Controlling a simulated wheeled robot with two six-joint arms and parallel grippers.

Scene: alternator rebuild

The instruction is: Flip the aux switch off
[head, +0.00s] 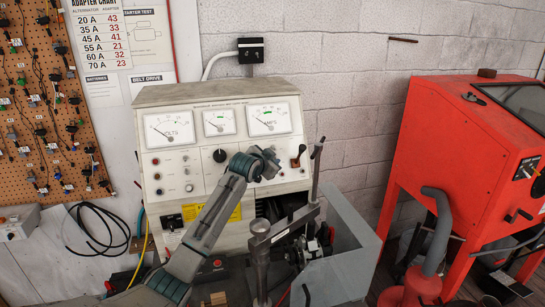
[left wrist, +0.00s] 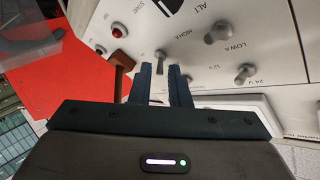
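The tester's cream control panel (head: 222,160) stands at the wall in the head view. My left arm reaches up to it, with the left gripper (head: 270,166) at the panel's right half, hiding some controls. In the left wrist view the two dark fingers (left wrist: 162,84) are parted. A small metal toggle switch (left wrist: 160,62) shows at their tips, its lever pointing into the gap; contact cannot be told. No aux label is readable, so I cannot confirm which switch it is. My right gripper is not in view.
Other toggles, marked LOW A (left wrist: 216,34) and 24 V (left wrist: 244,73), sit close to the right. A red lamp (left wrist: 117,31) is at upper left. A tall lever (head: 317,160) stands right of the panel, and a red cabinet (head: 440,150) is further right.

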